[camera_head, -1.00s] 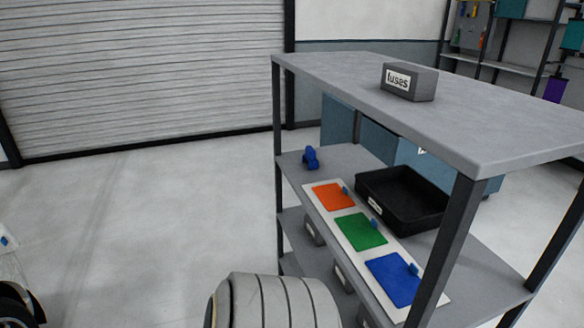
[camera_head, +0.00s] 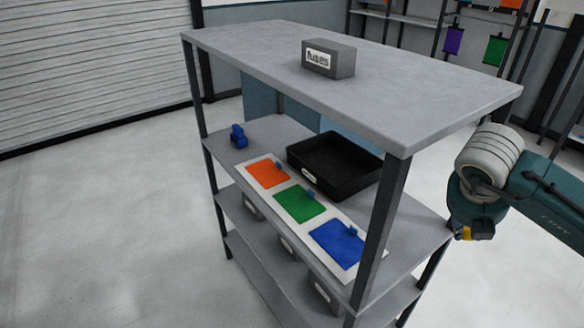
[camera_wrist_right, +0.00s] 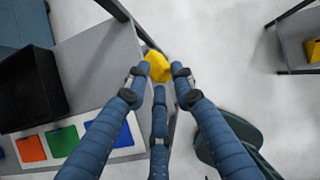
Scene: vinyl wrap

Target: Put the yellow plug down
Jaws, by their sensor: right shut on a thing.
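The yellow plug (camera_wrist_right: 157,65) is between the fingertips of my right gripper (camera_wrist_right: 160,76) in the right wrist view. In the head view the right gripper (camera_head: 468,232) hangs to the right of the shelf's near post, with a small yellow patch of the plug (camera_head: 464,234) showing. The fingers are shut on the plug, and it appears beside the shelf edge. Much of the plug is hidden by the gripper in the head view. My left gripper is not in view.
A grey shelf unit (camera_head: 420,110) holds a black tray (camera_head: 365,172) and a white board with orange (camera_head: 268,173), green (camera_head: 299,201) and blue (camera_head: 338,243) squares. A blue object (camera_head: 238,136) stands at the left. A fuses box (camera_head: 345,62) is on top. Dark posts bound the shelves.

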